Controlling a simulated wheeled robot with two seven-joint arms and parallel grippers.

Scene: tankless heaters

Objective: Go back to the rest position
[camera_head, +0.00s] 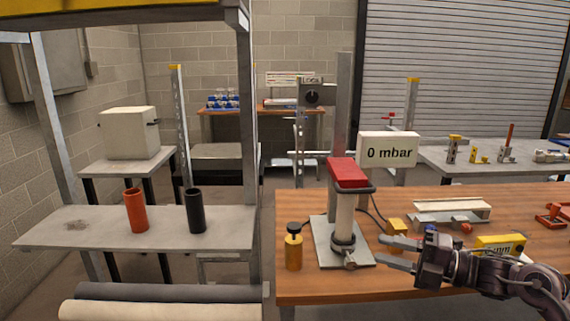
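My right gripper (384,250) comes in from the right over the front of the wooden workbench (305,287). Its two fingers point left and stand apart, with nothing between them. They are just right of a test stand (345,215) with a red top, a pale cylinder and a grey base plate. I cannot tell from this view whether a finger touches the stand. My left gripper is not in view.
A sign reading "0 mbar" (388,151) stands behind the stand. A yellow bottle (293,252) is left of it. A yellow block (397,227) and a metal fixture (447,212) lie behind my gripper. A grey shelf (90,238) at left holds an orange cylinder (135,212) and a black cylinder (195,212).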

